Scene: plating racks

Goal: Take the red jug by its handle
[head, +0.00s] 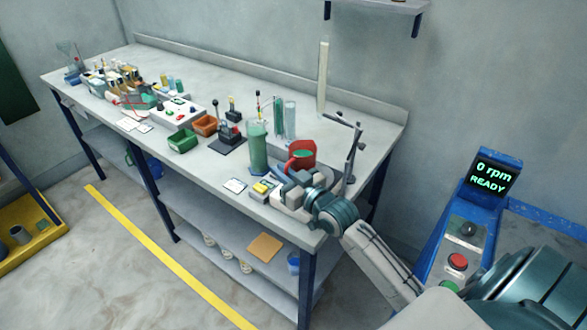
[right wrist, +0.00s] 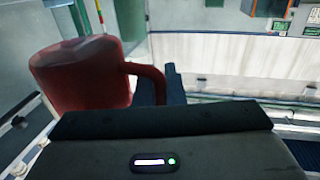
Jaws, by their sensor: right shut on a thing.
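The red jug (head: 303,150) stands near the right end of the long bench (head: 225,170), with something green inside its rim. It also shows large in the right wrist view (right wrist: 78,75), with its handle (right wrist: 152,78) on the right side. My right gripper (head: 283,172) reaches in from the lower right and is at the jug's handle, shut on it. In the right wrist view the dark fingers (right wrist: 160,92) sit at the handle, and the gripper body hides their lower part. My left gripper is not in view.
A green cylinder (head: 258,148) stands just left of the jug. A clamp stand (head: 352,150) is close on its right. A small yellow item (head: 264,188) and a white card (head: 234,186) lie at the front edge. Green and orange bins (head: 183,141) stand farther left.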

